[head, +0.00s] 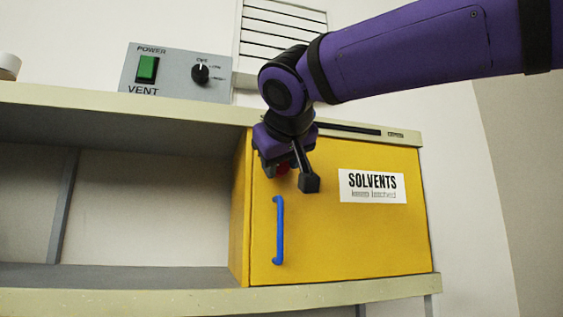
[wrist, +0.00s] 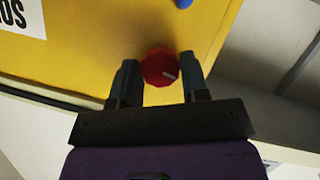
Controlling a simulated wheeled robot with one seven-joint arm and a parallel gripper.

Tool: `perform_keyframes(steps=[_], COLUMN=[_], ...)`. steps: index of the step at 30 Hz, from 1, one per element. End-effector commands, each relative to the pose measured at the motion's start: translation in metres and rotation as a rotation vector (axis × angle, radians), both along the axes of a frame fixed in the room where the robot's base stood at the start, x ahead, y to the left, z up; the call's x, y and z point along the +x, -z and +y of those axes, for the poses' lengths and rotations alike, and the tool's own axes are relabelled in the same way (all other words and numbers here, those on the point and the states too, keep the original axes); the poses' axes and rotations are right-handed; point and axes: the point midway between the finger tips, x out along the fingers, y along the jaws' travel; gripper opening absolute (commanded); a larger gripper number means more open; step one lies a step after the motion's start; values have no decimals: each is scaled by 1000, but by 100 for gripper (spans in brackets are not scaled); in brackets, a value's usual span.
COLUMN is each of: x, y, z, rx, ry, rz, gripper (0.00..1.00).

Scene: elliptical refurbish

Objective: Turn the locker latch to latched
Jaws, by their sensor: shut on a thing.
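The yellow locker (head: 350,240) has a shut door with a blue handle (head: 279,230) and a "SOLVENTS keep latched" label (head: 373,187). The latch is a round red knob (wrist: 160,66) with a pale pointer mark on its face, near the door's top edge. In the head view only a bit of the red knob (head: 283,169) shows under my gripper (head: 292,180). In the wrist view my gripper (wrist: 160,84) has one finger on each side of the knob and is shut on it. I cannot tell from the mark whether the knob is at latched.
A grey vent box (head: 177,73) with a green switch and a black dial stands on the shelf top (head: 60,95), left of my arm. An open, empty shelf bay (head: 140,205) lies left of the locker. A louvred vent (head: 280,28) is on the wall behind.

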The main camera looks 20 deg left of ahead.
Motion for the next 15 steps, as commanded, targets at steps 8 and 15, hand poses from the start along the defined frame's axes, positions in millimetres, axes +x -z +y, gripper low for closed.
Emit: perform_keyframes(steps=[8,15], x=[0,0], y=[1,1], z=[1,1], rx=[-110,-146], ry=[0,0], rz=[-66,-89], gripper=[18,18])
